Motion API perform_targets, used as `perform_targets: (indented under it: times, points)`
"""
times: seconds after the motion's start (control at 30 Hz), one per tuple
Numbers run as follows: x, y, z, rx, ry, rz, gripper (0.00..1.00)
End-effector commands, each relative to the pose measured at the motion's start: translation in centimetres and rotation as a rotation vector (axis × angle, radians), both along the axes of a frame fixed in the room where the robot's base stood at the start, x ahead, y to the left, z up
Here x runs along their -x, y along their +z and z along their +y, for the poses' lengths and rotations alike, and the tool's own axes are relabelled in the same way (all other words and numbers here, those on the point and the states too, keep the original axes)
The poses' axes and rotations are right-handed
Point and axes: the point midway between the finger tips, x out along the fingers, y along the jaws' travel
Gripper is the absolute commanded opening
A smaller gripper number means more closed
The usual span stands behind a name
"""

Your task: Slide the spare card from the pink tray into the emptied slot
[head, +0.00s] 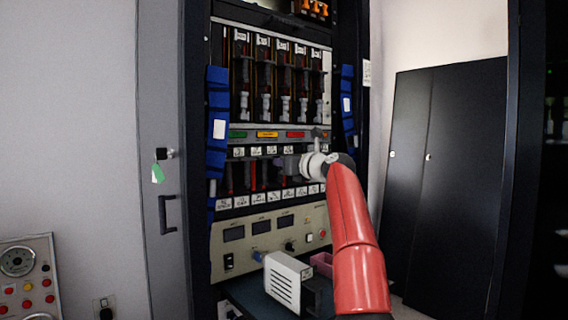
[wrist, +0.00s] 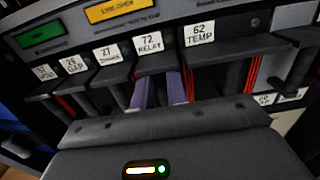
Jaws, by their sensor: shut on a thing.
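My gripper (wrist: 160,91) is at the lower row of card slots, under the "72 RELAY" label (wrist: 150,43). Its two purple-grey fingers are closed on a dark, narrow card (wrist: 159,88), mostly hidden between them. How far the card sits in the slot cannot be told. In the head view my gripper (head: 291,166) is at the right part of the rack's lower row. The pink tray (head: 322,264) is low, left of my red arm and partly hidden by it; its contents cannot be made out.
The "62 TEMP" label (wrist: 199,33) is right of the gripper, with a dark gap and red edges below. Upper cards (head: 262,90) stand above. A beige control panel (head: 262,236) is below, and a white box (head: 287,281) sits beside the tray. Blue bundles (head: 217,125) flank the rack.

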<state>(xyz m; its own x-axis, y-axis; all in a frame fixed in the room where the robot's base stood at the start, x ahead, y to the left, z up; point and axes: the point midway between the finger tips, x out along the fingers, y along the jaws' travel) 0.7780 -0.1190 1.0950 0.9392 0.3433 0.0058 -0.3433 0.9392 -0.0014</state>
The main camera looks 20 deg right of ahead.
Motion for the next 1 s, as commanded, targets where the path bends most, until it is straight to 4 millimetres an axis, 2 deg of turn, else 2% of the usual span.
perform_targets:
  times: [0.3,0.33,0.5,1.0]
  points:
    - [-0.10,-0.03,0.13,-0.002,0.001,0.000,0.00]
    - [-0.10,-0.02,0.14,-0.002,0.001,0.000,0.19]
    - [-0.08,-0.01,0.13,-0.001,0.001,-0.001,0.40]
    - [-0.06,-0.43,0.05,-0.001,0.000,0.000,0.40]
